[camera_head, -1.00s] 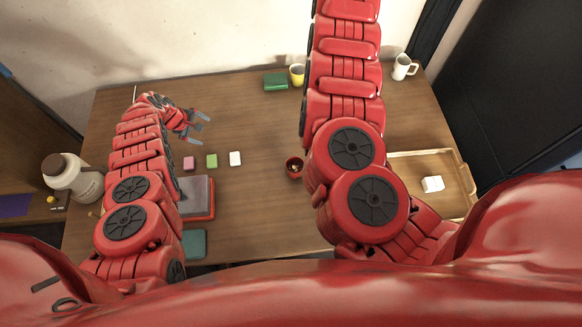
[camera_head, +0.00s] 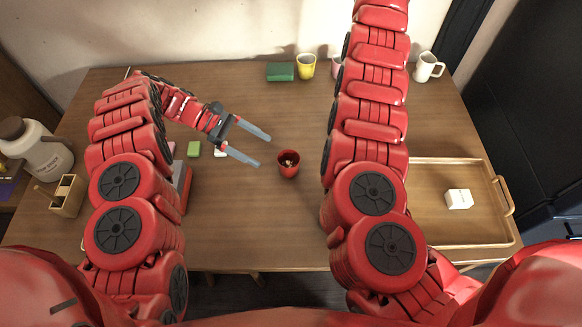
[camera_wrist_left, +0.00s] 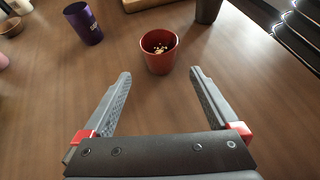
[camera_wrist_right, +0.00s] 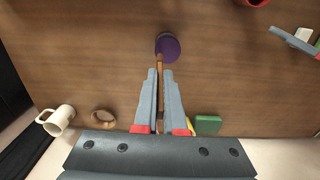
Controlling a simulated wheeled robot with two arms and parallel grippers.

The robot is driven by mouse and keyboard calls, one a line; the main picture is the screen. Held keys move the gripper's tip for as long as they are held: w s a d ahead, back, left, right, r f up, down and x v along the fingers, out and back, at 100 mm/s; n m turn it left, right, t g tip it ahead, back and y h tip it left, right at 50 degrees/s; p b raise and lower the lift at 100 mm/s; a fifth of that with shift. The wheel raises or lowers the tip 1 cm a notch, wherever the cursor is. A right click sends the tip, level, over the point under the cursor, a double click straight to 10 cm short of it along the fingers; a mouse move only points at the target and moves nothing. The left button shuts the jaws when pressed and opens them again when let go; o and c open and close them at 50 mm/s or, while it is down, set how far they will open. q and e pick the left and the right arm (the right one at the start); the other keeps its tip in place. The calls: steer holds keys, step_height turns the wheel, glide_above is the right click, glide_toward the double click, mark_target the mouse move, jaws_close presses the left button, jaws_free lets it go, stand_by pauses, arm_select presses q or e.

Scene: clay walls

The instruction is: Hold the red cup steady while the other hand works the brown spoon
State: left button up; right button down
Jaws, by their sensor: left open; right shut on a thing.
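The red cup (camera_head: 288,164) stands upright on the table with small yellowish pieces inside. It also shows in the left wrist view (camera_wrist_left: 158,52), just ahead of and between my open left fingertips (camera_wrist_left: 160,85), apart from them. In the head view my left gripper (camera_head: 262,148) is open and empty, left of the cup. My right gripper (camera_wrist_right: 160,78) is shut on the brown spoon (camera_wrist_right: 160,100); its far end overlaps the purple cup (camera_wrist_right: 170,46), and I cannot tell whether it is inside. The right gripper is hidden behind its arm in the head view. The red cup's edge (camera_wrist_right: 255,2) shows in the right wrist view.
A wooden tray (camera_head: 430,222) with a white block (camera_head: 459,199) is at the right. A jug (camera_head: 38,150) is at the left. The front middle of the table is clear.

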mark_target(280, 161)
arm_select(q)
steer(key=p+x, duration=0.2)
steer(key=x, duration=0.3)
steer(key=shift+s+r, duration=0.1)
steer(key=shift+r, duration=0.05)
arm_select(e)
step_height(280, 161, up, 2)
steer(key=shift+r, duration=0.25)
arm_select(q)
steer(key=x, duration=0.2)
steer(key=shift+d+f+b, duration=0.15)
steer(key=shift+f+b, duration=0.15)
steer(key=shift+b, duration=0.1)
arm_select(e)
steer(key=shift+f, duration=0.45)
arm_select(q)
steer(key=shift+x, duration=0.85)
arm_select(e)
steer(key=shift+f, duration=0.2)
arm_select(q)
steer(key=c, duration=0.9)
